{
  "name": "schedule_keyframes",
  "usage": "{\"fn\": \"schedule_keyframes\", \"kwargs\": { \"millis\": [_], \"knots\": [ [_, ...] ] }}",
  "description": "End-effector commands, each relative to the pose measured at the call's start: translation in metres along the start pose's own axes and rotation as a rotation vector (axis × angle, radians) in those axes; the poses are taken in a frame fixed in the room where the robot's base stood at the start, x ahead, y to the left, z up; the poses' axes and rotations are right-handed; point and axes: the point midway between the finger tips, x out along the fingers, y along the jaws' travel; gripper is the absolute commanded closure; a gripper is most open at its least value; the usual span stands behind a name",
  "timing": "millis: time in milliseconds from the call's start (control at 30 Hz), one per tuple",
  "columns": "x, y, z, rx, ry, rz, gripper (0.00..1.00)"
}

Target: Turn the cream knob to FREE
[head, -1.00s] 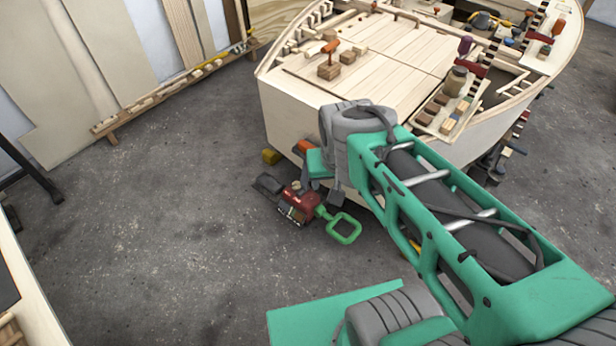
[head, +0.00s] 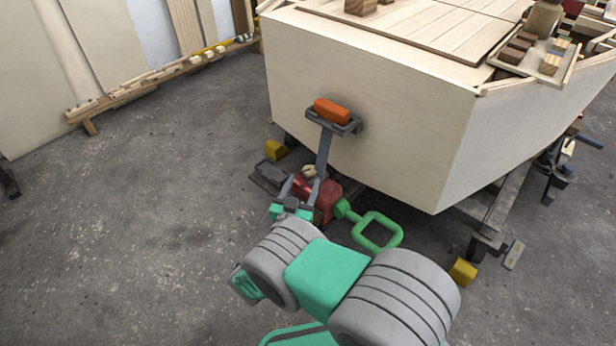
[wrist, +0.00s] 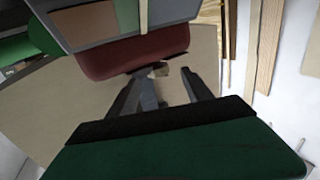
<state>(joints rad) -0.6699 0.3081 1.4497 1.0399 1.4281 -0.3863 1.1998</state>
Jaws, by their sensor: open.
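The cream knob (head: 309,171) is a small pale piece on top of a red machine (head: 329,193) that stands on the floor by the hull. My gripper (head: 303,182) is open, reaching in over the machine with its grey fingers close to the knob. In the wrist view the knob (wrist: 159,71) shows small between the tips of my gripper (wrist: 161,76), in front of the red machine body (wrist: 130,56). I cannot tell whether either finger touches it. No FREE marking is readable, and the knob's setting cannot be made out.
A green loop handle (head: 391,243) sticks out right of the machine. Behind it a grey post carries a tray with an orange block (head: 332,111), against the plywood hull (head: 400,120). Yellow blocks (head: 275,150) lie by the hull's base. The floor at left is clear.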

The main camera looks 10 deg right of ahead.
Motion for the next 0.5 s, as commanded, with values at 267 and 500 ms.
{"fn": "schedule_keyframes", "kwargs": {
  "millis": [267, 500],
  "knots": [
    [0.054, 0.004, 0.001, 0.003, -0.002, 0.010, 0.41],
    [0.066, 0.002, -0.001, -0.001, -0.002, 0.005, 0.41]
  ]
}}
